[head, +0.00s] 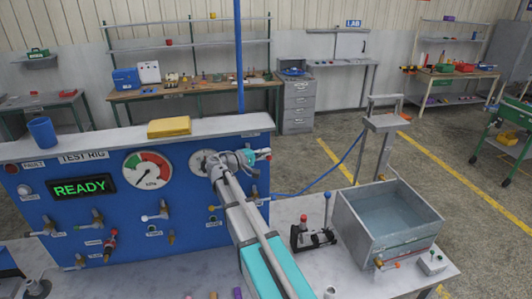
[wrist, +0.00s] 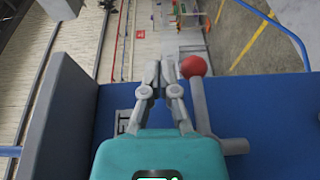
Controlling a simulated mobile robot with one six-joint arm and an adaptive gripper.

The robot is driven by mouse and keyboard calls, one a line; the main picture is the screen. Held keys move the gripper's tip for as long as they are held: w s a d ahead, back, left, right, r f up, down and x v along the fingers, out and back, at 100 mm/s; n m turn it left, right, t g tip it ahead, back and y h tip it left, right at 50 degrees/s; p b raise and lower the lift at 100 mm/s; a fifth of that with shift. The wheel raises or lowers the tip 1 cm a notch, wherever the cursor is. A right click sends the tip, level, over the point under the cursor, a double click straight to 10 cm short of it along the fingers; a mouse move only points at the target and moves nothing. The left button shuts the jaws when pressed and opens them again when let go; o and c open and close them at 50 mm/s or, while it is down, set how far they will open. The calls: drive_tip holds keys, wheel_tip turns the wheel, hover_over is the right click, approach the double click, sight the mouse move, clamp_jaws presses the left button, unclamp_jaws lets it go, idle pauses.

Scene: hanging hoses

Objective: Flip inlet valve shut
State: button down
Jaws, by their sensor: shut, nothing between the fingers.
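The valve with a grey lever (wrist: 203,108) and red ball knob (wrist: 193,66) shows in the wrist view on the blue panel. A partly hidden label (wrist: 125,122) beside it ends in what looks like "ET". My gripper (wrist: 168,68) is shut and empty, its fingertips just left of the red knob. I cannot tell whether they touch it. In the head view my gripper (head: 252,157) is at the panel's upper right, right of the round gauge, with a bit of the red knob (head: 267,154) beyond it. My arm hides most of the valve there.
The blue test rig (head: 195,235) carries a green READY display (head: 80,187), a pressure gauge (head: 147,169) and several smaller valves. A yellow case (head: 169,127) and blue cup (head: 42,132) sit on its top ledge. A water tank (head: 388,218) stands right of my arm.

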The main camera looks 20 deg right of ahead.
drive_tip(key=shift+d+f, duration=0.1)
drive_tip(key=shift+f, duration=0.25)
idle(0.5)
drive_tip(key=s+a, duration=0.1)
drive_tip(key=a, duration=0.6)
drive_tip(key=shift+a, duration=0.2)
drive_tip(key=shift+s+b, duration=0.15)
drive_tip(key=shift+b, duration=0.15)
